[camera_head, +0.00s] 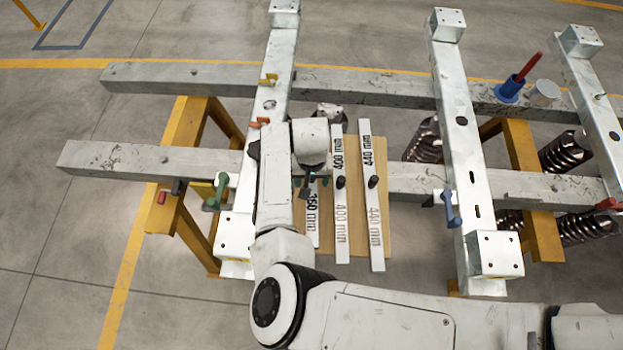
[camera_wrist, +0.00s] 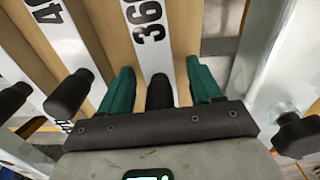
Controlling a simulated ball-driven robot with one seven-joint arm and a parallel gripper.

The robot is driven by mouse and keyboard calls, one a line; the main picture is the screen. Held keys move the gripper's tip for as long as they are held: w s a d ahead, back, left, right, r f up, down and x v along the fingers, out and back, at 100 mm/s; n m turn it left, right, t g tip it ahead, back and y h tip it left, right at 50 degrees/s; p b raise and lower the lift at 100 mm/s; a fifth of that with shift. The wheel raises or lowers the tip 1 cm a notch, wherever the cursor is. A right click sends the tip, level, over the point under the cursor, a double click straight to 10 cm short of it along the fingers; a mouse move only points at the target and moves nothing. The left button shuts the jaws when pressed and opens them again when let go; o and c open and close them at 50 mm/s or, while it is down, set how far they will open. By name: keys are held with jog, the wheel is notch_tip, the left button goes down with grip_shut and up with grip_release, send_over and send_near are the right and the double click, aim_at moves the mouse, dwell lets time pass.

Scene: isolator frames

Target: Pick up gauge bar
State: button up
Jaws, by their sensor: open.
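Three white gauge bars with black knobs lie side by side on a tan wooden board (camera_head: 356,222). The leftmost bar (camera_head: 313,238) is partly hidden under my arm in the head view; in the wrist view it (camera_wrist: 148,58) shows "36" and part of another digit. The 400 mm bar (camera_head: 342,245) and the 440 mm bar (camera_head: 376,250) lie to its right in the head view. My gripper (camera_wrist: 160,76) is open, its green fingers on either side of the leftmost bar's black knob (camera_wrist: 160,92). Contact with the knob cannot be told.
Metal cross beams (camera_head: 460,135) and long rails (camera_head: 140,160) rest on yellow trestles (camera_head: 530,170) around the board. A blue holder with a red-handled tool (camera_head: 510,90) and a white cup (camera_head: 544,92) stand on the far rail. Clamps sit along the beams.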

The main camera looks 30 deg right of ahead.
grip_shut()
dwell(0.6)
